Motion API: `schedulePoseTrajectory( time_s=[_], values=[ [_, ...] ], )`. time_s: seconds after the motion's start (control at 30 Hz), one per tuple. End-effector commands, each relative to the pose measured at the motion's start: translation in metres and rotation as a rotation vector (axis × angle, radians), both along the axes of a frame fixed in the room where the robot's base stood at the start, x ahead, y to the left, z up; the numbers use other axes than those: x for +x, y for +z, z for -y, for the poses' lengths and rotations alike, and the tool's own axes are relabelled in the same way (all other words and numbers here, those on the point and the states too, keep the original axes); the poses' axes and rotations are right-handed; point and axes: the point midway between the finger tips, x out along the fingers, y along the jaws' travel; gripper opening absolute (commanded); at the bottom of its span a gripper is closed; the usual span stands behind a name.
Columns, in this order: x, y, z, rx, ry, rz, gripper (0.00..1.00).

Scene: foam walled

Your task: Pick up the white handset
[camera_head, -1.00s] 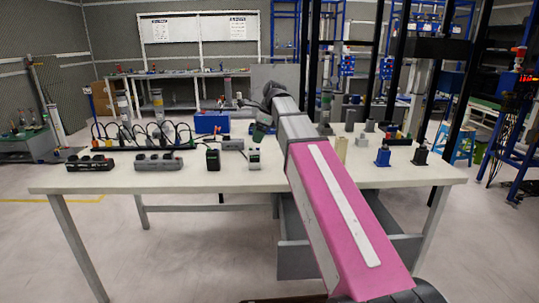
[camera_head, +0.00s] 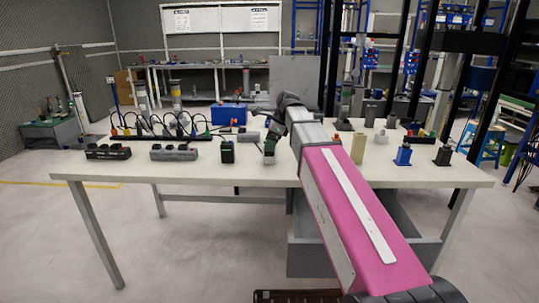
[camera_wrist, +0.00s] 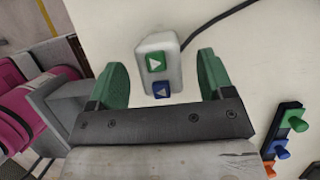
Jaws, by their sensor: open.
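The white handset (camera_wrist: 148,44) is a small pale box with a green arrow button and a blue arrow button on its face. A dark cable runs from its side. It rests on the pale tabletop. My gripper (camera_wrist: 161,66) is open, with its green fingers apart on either side of the handset in the wrist view. I cannot tell whether either finger touches it. In the head view my gripper (camera_head: 269,152) is low over the front of the table and largely covers the handset.
A black handset-like device (camera_head: 227,151) stands to the left on the table (camera_head: 330,178). A blue connector (camera_head: 403,155) stands at the right. A strip with coloured buttons (camera_wrist: 286,130) lies nearby.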

Motion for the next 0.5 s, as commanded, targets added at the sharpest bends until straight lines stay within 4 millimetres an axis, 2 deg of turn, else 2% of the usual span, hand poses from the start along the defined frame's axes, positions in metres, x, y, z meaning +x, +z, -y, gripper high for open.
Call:
schedulePoseTrajectory(
  time_s=[0.1, 0.2, 0.43, 0.47, 0.5],
  values=[
    [-0.001, -0.017, -0.006, -0.001, 0.001, -0.002, 0.74],
    [0.000, -0.025, -0.009, 0.000, 0.000, 0.000, 0.74],
    [0.000, -0.026, -0.010, 0.000, 0.000, 0.001, 0.74],
    [0.000, -0.026, -0.010, 0.000, 0.000, 0.001, 0.68],
    [0.000, -0.026, -0.010, 0.000, 0.000, 0.001, 0.55]
  ],
)
